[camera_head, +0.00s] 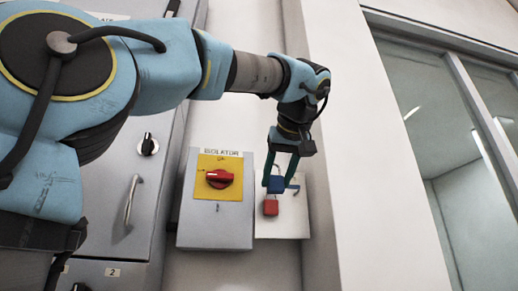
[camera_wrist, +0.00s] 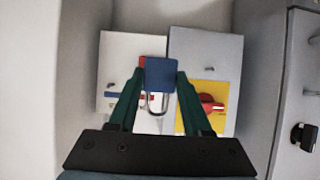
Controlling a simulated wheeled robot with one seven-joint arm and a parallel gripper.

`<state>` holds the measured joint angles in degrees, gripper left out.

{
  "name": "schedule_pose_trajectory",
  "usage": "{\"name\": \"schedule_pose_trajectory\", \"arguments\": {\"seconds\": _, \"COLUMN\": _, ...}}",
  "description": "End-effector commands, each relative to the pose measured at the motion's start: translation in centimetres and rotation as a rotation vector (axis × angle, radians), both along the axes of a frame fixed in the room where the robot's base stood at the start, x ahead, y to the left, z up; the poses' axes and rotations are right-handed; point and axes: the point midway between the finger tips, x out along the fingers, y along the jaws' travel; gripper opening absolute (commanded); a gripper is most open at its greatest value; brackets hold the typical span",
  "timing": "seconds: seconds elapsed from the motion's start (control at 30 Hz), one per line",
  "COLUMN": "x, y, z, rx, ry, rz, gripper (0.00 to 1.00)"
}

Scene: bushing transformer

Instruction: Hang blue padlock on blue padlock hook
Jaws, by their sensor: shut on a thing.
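The blue padlock (camera_head: 276,185) is held between the fingers of my gripper (camera_head: 279,177), in front of the white panel (camera_head: 291,228). In the wrist view, the blue padlock body (camera_wrist: 160,75) lies between the fingertips of my gripper (camera_wrist: 160,82), and its metal shackle (camera_wrist: 148,106) points toward the palm. A blue piece that looks like the blue padlock hook (camera_head: 293,187) shows just right of the padlock. It also shows in the wrist view (camera_wrist: 114,95), left of the fingers. Whether the shackle touches the hook I cannot tell.
A red padlock (camera_head: 271,207) hangs on the panel just below the blue one. The grey isolator box (camera_head: 214,233), with a red knob (camera_head: 219,178) on a yellow plate, stands close on the left. A pale wall post (camera_head: 370,180) rises on the right.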

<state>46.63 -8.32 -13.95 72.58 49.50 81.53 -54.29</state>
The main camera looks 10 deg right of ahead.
Motion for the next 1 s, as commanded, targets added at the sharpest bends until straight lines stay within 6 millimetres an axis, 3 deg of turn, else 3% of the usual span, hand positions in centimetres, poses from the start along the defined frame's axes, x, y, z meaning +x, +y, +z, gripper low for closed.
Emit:
{"name": "schedule_pose_trajectory", "arguments": {"seconds": 0.03, "x": 0.4, "y": -1.0, "z": 1.3, "rx": 0.005, "ry": 0.009, "rz": -0.005, "gripper": 0.00}}
{"name": "schedule_pose_trajectory", "arguments": {"seconds": 0.5, "x": 1.9, "y": -8.3, "z": 1.0, "rx": 0.002, "ry": 0.073, "rz": -0.020, "gripper": 0.00}}
{"name": "schedule_pose_trajectory", "arguments": {"seconds": 0.7, "x": 1.9, "y": -9.7, "z": 0.3, "rx": -0.001, "ry": 0.087, "rz": -0.027, "gripper": 0.00}}
{"name": "schedule_pose_trajectory", "arguments": {"seconds": 1.0, "x": 2.5, "y": -10.0, "z": -0.1, "rx": -0.002, "ry": 0.090, "rz": -0.025, "gripper": 0.00}}
